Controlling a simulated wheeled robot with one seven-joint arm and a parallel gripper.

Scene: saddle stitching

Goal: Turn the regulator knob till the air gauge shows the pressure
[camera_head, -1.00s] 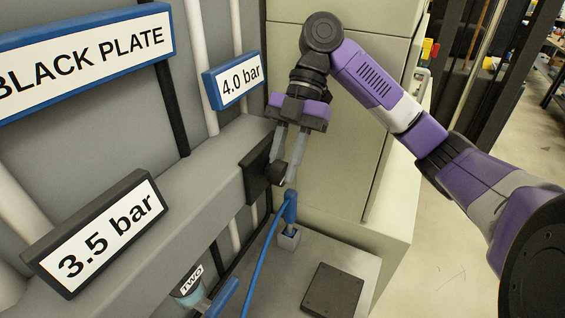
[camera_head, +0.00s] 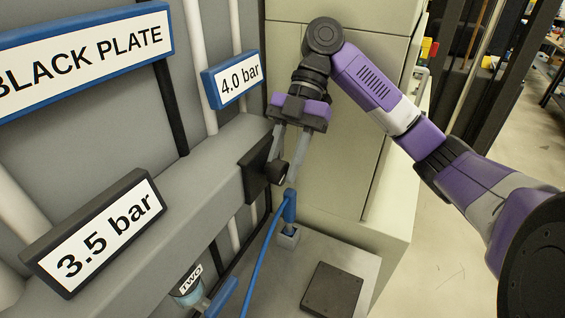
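A dark round knob (camera_head: 277,173) sticks out from a black plate-like block (camera_head: 254,176) on the front of the grey rail. My gripper (camera_head: 283,171) points down at it, with one finger on each side of the knob. The fingers stand apart, with a gap showing between the right finger and the knob. Whether the left finger touches it I cannot tell. A black-framed sign (camera_head: 105,232) reads "3.5 bar". A blue-framed sign (camera_head: 235,80) reads "4.0 bar". A larger blue-framed sign (camera_head: 85,58) reads "BLACK PLATE". No gauge face is visible.
A blue fitting with a hose (camera_head: 290,207) rises from a small grey block just below my gripper. A container labelled "TWO" (camera_head: 187,286) sits under the rail. A dark square pad (camera_head: 333,290) lies on the grey bench. A beige cabinet (camera_head: 345,180) stands close behind my gripper.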

